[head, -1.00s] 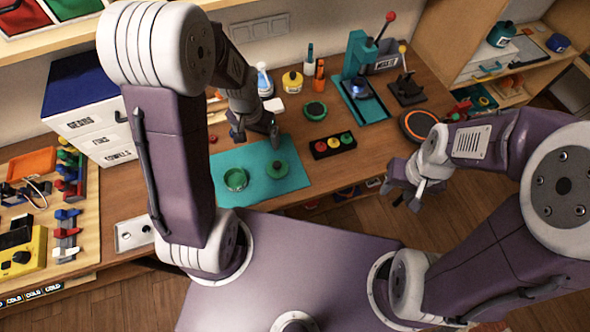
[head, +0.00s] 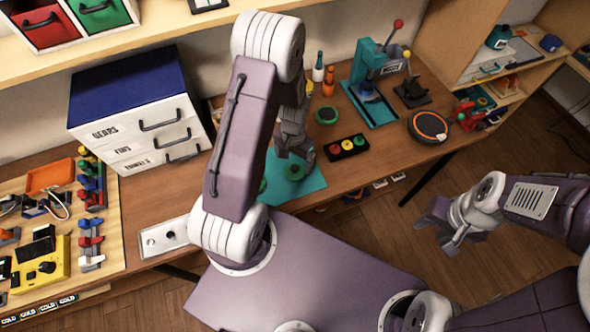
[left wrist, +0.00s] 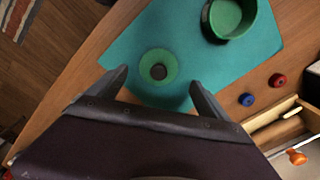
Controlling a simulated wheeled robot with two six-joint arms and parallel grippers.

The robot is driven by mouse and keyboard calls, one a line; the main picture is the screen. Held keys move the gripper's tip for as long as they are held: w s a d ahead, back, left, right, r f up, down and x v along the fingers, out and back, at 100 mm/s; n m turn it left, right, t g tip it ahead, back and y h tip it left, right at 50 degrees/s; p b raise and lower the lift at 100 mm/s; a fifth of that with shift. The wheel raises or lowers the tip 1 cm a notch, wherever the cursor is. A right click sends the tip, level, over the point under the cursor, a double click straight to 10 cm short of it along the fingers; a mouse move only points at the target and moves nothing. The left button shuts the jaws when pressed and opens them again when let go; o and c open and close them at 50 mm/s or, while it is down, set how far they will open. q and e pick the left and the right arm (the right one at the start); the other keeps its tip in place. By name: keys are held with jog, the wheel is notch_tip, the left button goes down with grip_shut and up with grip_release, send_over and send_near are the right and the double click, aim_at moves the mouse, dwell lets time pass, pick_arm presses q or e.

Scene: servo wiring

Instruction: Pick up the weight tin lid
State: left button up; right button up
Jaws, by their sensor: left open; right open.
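My right gripper (head: 447,226) is open and empty over the floor.
A red knob (left wrist: 278,80) and a blue knob (left wrist: 247,100) lie off the mat near an open drawer (left wrist: 275,130). A black box with coloured buttons (head: 347,147) sits right of the mat. A white drawer cabinet (head: 145,130) stands at the back left.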

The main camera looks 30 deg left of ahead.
aim_at(295, 167)
pick_arm(q)
jog(key=shift+f, duration=0.2)
jog(key=f, duration=0.2)
jog(key=f+p, duration=0.1)
jog(key=f, duration=0.1)
jog(key=shift+s+d, duration=0.1)
jog(key=shift+d, duration=0.1)
jog(key=shift+f, duration=0.4)
jog(key=c, duration=1.4)
jog(key=shift+c, duration=0.2)
